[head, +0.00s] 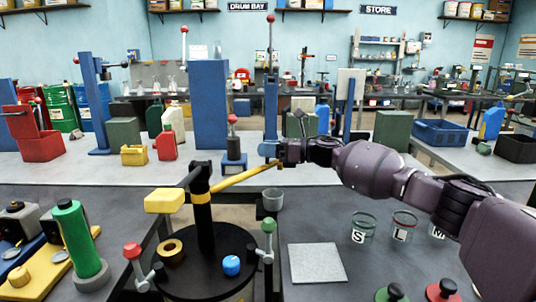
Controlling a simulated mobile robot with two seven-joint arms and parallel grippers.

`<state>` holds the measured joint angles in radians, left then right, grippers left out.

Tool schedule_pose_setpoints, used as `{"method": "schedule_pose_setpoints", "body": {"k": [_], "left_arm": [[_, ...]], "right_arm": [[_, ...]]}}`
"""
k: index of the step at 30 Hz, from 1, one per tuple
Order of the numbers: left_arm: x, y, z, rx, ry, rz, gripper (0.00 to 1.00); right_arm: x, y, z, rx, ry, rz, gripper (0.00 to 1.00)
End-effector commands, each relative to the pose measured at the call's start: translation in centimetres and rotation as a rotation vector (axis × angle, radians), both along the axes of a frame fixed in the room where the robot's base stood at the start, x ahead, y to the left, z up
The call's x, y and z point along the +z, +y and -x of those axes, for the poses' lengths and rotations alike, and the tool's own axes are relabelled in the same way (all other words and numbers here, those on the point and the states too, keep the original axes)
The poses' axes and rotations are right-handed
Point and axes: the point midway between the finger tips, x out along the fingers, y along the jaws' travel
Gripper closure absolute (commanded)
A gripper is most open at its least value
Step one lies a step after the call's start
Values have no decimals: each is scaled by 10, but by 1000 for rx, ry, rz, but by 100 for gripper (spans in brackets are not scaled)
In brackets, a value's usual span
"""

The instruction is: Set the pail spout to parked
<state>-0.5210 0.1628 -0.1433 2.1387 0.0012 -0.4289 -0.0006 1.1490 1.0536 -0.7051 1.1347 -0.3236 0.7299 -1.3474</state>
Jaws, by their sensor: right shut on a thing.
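A yellow arm (243,177), which I take to be the pail spout, reaches out to the right from a black post (204,225) with a yellow band. The post stands on a round black base (215,278). A yellow block (164,200) sits on the left side of the post. A small grey cup (272,198) stands below the arm's outer end. My left gripper is not in view.
A red-knobbed lever (132,252) and a green-knobbed lever (268,228) stand beside the base. A blue knob (231,265) and a brass ring (171,251) lie on it. A pale square plate (317,263) and glass jars (404,225) are to the right.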

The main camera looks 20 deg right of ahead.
Motion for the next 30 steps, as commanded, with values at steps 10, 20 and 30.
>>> {"method": "schedule_pose_setpoints", "body": {"k": [10, 20, 30], "left_arm": [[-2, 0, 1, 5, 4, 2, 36], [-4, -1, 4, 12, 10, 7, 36], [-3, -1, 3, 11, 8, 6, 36]], "right_arm": [[3, 0, -2, 1, -4, -1, 100], [3, 0, -2, 3, -4, 0, 36], [2, -5, 2, 2, -2, 0, 36]]}}
